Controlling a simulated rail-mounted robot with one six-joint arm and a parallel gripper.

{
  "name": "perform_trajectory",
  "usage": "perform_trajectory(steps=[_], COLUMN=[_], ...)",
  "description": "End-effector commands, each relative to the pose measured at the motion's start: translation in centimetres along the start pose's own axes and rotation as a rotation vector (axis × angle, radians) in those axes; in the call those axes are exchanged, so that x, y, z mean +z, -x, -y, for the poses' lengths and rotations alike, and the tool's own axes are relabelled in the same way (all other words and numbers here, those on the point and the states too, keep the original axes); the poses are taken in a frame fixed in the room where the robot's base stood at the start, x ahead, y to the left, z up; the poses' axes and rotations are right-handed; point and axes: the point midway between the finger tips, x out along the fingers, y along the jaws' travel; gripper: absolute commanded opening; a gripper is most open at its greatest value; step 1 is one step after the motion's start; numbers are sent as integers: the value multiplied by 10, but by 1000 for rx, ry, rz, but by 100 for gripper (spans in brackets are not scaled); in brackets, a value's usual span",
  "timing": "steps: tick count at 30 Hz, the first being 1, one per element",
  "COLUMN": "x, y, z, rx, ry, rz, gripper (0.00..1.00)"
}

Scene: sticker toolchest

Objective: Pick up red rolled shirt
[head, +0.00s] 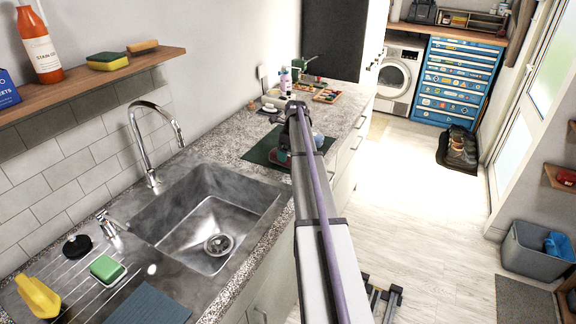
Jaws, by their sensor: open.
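I cannot pick out a red rolled shirt for sure. A small red item (567,176) lies on a wooden wall shelf at the right edge, too small to identify. My arm runs up the middle of the head view and covers part of the counter edge and mat. What looks like my gripper (382,297) is low, just right of the arm, above the floor. Its two fingers are apart, with nothing seen between them.
A steel sink (205,222) and tap are at left, with a sponge, yellow bottle and blue cloth on the drainer. A blue toolchest (456,83) stands at the back beside a washing machine (401,72). Shoes and a grey bin (533,251) are at right. The middle floor is clear.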

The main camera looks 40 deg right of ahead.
Motion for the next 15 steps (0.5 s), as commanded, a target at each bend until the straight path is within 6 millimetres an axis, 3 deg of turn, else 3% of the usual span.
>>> perform_trajectory(steps=[1, 6, 13, 15], x=[-1, -1, 0, 0], y=[-18, -48, -44, -43], z=[0, 0, 0, 0], rx=[0, 0, 0, 0], ry=[0, 1, 1, 1], rz=[0, 0, 0, 0], gripper=[98, 98, 98, 91])
